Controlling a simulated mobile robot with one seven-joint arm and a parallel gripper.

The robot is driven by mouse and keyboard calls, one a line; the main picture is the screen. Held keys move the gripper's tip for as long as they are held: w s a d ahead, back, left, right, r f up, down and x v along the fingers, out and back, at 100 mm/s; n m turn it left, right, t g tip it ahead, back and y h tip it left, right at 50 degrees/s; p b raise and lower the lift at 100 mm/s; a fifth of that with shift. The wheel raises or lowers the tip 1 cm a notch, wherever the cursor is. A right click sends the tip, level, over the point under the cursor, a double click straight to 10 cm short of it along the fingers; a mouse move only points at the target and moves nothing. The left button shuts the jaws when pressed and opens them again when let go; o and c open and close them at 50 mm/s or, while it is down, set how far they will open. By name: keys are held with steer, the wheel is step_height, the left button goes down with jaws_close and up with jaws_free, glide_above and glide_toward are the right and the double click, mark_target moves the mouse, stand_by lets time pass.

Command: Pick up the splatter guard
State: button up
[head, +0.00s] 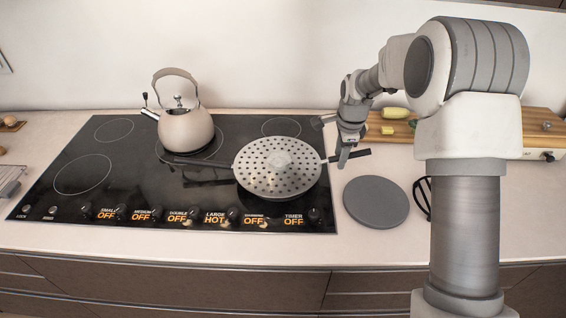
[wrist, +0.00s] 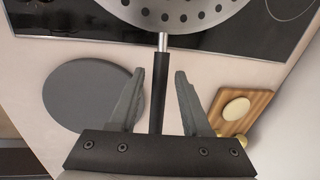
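The splatter guard (head: 277,167) is a round, perforated metal disc lying over a pan on the right part of the black cooktop (head: 90,210). Its black handle (head: 355,154) points right, past the cooktop edge. My gripper (head: 344,160) is open at this handle. In the wrist view the splatter guard (wrist: 190,12) is cut off at the top, and its handle (wrist: 158,105) runs between the spread fingers of my gripper (wrist: 160,74). Gaps show on both sides of the handle in that view. The pan is mostly hidden under the guard.
A kettle (head: 187,130) stands on the cooktop behind and left of the guard. A grey round pad (head: 376,202) lies on the counter to the right, with a dark loop-shaped thing beside it. A wooden board (head: 508,128) with food lies behind my arm. The front counter strip is clear.

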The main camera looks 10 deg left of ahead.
jaws_close()
steer(key=shift+r, duration=0.2)
